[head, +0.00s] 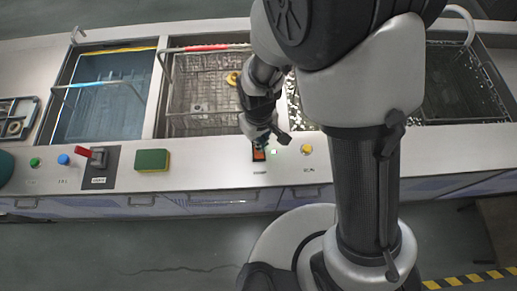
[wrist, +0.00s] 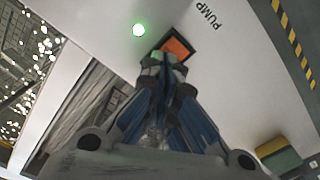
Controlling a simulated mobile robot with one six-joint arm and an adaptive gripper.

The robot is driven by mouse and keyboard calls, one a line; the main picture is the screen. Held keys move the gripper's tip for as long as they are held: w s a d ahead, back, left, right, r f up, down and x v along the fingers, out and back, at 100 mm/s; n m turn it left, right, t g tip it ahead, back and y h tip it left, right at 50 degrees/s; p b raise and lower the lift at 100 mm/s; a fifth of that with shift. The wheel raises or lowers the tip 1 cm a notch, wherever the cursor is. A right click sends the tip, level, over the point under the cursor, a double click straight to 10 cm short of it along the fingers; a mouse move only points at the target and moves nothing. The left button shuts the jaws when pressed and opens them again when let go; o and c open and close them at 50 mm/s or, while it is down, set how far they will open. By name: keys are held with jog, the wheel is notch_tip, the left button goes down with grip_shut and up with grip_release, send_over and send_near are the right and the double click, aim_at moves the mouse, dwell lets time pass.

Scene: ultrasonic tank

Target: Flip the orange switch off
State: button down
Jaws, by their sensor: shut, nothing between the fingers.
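The orange switch (head: 259,155) sits in a dark frame on the front strip of the counter. It also shows in the wrist view (wrist: 177,47), beside the printed word PUMP and a lit green lamp (wrist: 139,30). My gripper (head: 265,141) is shut and empty, pointing down at the switch. In the wrist view its closed fingertips (wrist: 163,62) overlap the near edge of the switch and hide part of it. I cannot tell whether they touch it, or which way the switch is tipped.
A yellow knob (head: 306,150) is right of the switch. A green and yellow sponge (head: 153,159), a red lever (head: 92,156), and blue (head: 64,159) and green buttons (head: 35,162) lie left. Open tanks with wire baskets (head: 205,85) are behind. The floor in front is clear.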

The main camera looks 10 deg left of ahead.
jog(key=shift+f+b, duration=0.5)
jog(key=shift+f, duration=0.2)
jog(key=shift+r, duration=0.2)
notch_tip(320, 180, up, 7)
jog(key=p, duration=0.5)
jog(key=shift+f+p, duration=0.1)
jog(key=shift+p, duration=0.25)
dwell(0.4)
